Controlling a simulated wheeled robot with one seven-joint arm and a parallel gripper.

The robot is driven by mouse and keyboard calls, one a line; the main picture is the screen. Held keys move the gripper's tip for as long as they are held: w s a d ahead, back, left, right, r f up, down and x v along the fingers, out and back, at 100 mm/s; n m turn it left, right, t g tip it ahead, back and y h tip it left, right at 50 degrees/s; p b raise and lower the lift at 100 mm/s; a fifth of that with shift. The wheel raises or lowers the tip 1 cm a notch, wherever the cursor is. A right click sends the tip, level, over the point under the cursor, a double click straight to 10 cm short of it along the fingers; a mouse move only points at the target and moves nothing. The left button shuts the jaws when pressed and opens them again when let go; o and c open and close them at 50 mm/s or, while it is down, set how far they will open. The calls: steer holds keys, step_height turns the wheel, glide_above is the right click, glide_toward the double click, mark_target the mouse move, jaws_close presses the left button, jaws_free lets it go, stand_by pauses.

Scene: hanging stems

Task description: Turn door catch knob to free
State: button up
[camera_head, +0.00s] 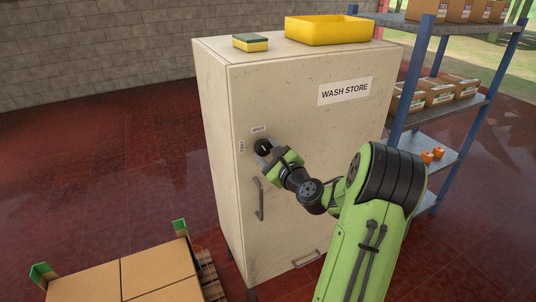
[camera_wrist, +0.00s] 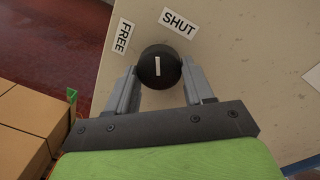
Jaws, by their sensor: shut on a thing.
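The round black catch knob (camera_wrist: 160,66) sits on the cream cabinet door, with a short white mark on its face. It also shows in the head view (camera_head: 262,145). My gripper (camera_wrist: 160,72) is shut on the knob, one grey finger on each side. The FREE label (camera_wrist: 122,36) is to the knob's upper left and the SHUT label (camera_wrist: 179,23) to its upper right in the wrist view. The white mark lies between the two label directions, somewhat closer to SHUT. The door of the wash store cabinet (camera_head: 310,140) looks closed.
A dark bar handle (camera_head: 260,198) is on the door below the knob. A sponge (camera_head: 250,42) and a yellow tub (camera_head: 329,30) stand on the cabinet. A blue shelf rack (camera_head: 405,83) is at right. Cartons (camera_head: 160,268) on a pallet stand at front left. Open red floor lies left.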

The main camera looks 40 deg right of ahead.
steer(key=n+b, duration=0.3)
steer(key=n, duration=0.3)
steer(key=shift+h, duration=0.3)
steer(key=n+b, duration=0.4)
steer(key=n, duration=0.1)
steer(key=shift+r+n+g, duration=0.1)
steer(key=shift+n+g, duration=0.2)
steer(key=shift+n, duration=0.1)
steer(key=shift+b, duration=0.3)
steer(key=o, duration=1)
steer(key=b+v, duration=0.1)
steer(key=v, duration=1.4)
steer(key=shift+s+a, duration=0.3)
steer(key=shift+s, duration=0.05)
